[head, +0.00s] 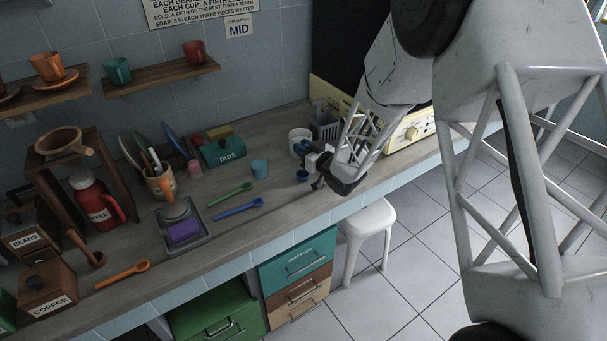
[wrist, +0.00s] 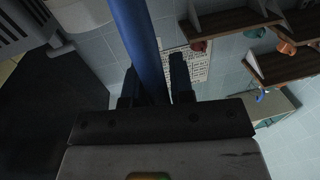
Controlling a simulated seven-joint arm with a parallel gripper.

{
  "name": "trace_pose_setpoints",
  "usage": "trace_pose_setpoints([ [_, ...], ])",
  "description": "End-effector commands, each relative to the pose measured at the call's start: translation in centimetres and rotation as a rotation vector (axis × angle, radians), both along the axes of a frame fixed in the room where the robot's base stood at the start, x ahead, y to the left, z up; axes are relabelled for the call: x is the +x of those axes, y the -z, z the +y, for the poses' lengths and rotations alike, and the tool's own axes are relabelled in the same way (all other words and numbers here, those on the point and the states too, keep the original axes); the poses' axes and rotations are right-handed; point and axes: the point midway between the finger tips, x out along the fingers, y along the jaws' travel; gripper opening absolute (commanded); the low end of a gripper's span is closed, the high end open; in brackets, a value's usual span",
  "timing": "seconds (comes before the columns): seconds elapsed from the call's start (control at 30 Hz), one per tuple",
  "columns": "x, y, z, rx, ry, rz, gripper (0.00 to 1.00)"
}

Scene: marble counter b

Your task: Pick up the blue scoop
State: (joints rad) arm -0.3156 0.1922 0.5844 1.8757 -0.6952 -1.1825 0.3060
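A bright blue scoop (head: 238,208) lies on the counter in front of a green scoop (head: 230,194), with its bowl toward the right. My gripper (head: 316,168) is over the counter to the right of this scoop and apart from it. In the wrist view my gripper's two dark fingers (wrist: 162,85) stand apart. A long blue bar (wrist: 138,35) runs from the top edge down between them. I cannot tell whether the fingers grip the bar or what it belongs to. A small dark blue cup shape (head: 302,176) shows just left of the fingers in the head view.
A grey tray (head: 200,240) with a purple block (head: 184,231) lies left of the blue scoop. An orange scoop (head: 122,274) lies farther left. The counter's front edge is close to the blue scoop.

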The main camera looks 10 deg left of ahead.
Motion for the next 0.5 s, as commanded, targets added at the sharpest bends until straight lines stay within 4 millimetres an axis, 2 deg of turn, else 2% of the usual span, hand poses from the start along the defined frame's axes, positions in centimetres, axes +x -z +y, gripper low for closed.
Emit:
trace_pose_setpoints([
  [0.03, 0.0, 0.0, 0.0, 0.0, 0.0, 0.0, 0.14],
  [0.13, 0.0, 0.0, 0.0, 0.0, 0.0, 0.0, 0.0],
  [0.5, 0.01, -0.18, 0.0, 0.001, 0.0, -0.001, 0.0],
])
